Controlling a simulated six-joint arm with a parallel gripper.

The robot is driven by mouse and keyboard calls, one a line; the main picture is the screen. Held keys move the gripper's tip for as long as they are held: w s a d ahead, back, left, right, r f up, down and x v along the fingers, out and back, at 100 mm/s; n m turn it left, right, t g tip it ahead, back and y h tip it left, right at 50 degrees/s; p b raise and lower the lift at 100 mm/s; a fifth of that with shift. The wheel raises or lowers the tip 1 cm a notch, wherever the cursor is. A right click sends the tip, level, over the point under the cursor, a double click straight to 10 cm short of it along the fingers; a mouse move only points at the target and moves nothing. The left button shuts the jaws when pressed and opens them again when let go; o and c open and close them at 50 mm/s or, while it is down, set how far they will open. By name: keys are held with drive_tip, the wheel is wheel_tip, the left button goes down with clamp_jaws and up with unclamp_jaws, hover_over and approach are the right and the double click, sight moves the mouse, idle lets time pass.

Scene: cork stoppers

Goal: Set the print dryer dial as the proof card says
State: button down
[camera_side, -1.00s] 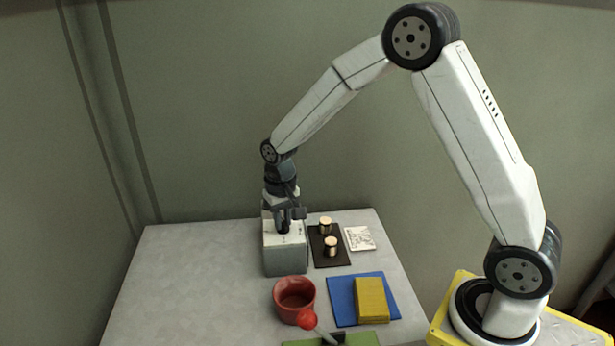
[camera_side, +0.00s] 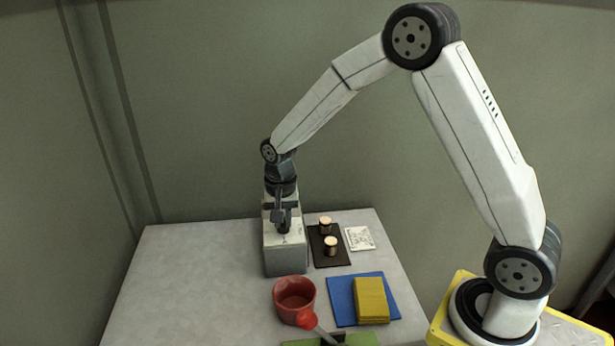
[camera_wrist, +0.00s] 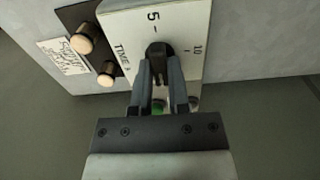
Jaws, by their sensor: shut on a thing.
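The print dryer is a grey box with a pale top (camera_side: 285,258). In the wrist view its dial face (camera_wrist: 184,20) shows a 5, a 10, tick marks and the word TIME. My gripper (camera_wrist: 161,62) is shut on the dark dial knob (camera_wrist: 159,48), with a finger on each side. The side view shows my gripper (camera_side: 283,228) pointing down onto the box top. The knob's pointing direction is hard to tell. The proof card (camera_side: 360,238) lies flat to the right of the dryer. It also shows in the wrist view (camera_wrist: 62,56), its handwriting too small to read.
Two cork stoppers (camera_side: 325,223) (camera_side: 331,244) stand on a dark mat (camera_side: 322,262) between dryer and card. In front are a red pot (camera_side: 294,287), a yellow block (camera_side: 371,299) on a blue mat (camera_side: 341,300), and a red-balled lever (camera_side: 307,319). The table's left side is clear.

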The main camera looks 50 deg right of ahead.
drive_tip(key=shift+r, duration=0.1)
drive_tip(key=c, duration=0.6)
unclamp_jaws()
drive_tip(key=shift+r, duration=3.9)
drive_tip(key=shift+s, duration=0.1)
drive_tip(key=s+a+f+n+t, duration=0.1)
drive_tip(key=s+f+n, duration=0.3)
drive_tip(key=s+n, duration=0.5)
drive_tip(key=s+t, duration=0.1)
drive_tip(key=s, duration=0.6)
drive_tip(key=shift+f+t, duration=0.3)
